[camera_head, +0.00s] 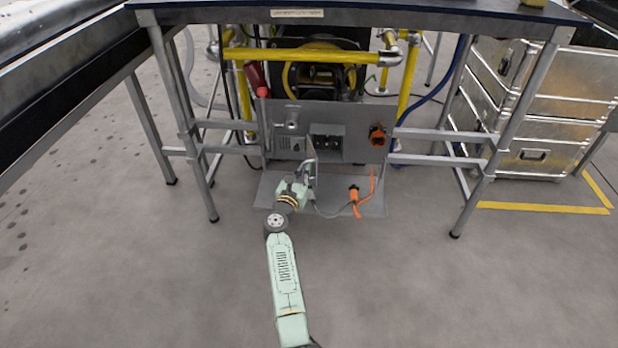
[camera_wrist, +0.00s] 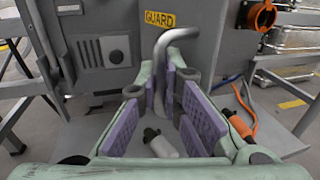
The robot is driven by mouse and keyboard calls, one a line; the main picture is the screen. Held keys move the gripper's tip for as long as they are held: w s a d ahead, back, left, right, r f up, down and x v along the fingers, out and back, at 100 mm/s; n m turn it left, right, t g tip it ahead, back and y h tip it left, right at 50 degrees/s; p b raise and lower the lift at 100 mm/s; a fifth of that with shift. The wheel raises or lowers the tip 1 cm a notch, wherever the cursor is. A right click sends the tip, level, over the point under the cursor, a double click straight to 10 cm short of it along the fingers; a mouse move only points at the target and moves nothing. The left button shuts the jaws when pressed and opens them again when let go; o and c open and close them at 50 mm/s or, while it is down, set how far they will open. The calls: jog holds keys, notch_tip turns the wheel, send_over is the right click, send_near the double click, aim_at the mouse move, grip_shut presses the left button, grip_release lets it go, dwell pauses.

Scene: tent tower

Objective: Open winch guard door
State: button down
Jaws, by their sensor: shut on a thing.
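The grey winch guard panel (camera_head: 270,130) stands upright under the table in the head view. In the wrist view, a yellow label reading GUARD (camera_wrist: 160,18) sits on a grey face behind a bent metal handle (camera_wrist: 176,36). The handle also shows in the head view (camera_head: 309,150). My gripper (camera_wrist: 166,88) has its purple-padded fingers shut around the lower part of this handle. In the head view my gripper (camera_head: 304,178) is at the front of the panel, low down. How far the door stands from its frame cannot be told.
A grey base plate (camera_head: 335,205) below holds an orange plug and cable (camera_head: 355,195). An orange socket (camera_head: 377,134) is on the panel's right. Table legs (camera_head: 180,110) flank the unit. Metal cases (camera_head: 535,125) stand at right. The front floor is clear apart from my arm.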

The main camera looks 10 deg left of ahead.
jog(key=w+a+m+g+h+b, duration=0.1)
jog(key=a+m+g+h+b, duration=0.4)
jog(key=b, duration=1.4)
jog(key=shift+w+a+m+h, duration=0.35)
jog(key=shift+a+m+h, duration=0.55)
jog(key=shift+h, duration=1.5)
jog(key=shift+d, duration=0.25)
jog(key=c, duration=2)
grip_release()
jog(key=shift+s+a, duration=0.1)
jog(key=shift+a, duration=0.1)
jog(key=v, duration=1.1)
jog(key=shift+s+a+r, duration=0.1)
jog(key=shift+s+a, duration=0.15)
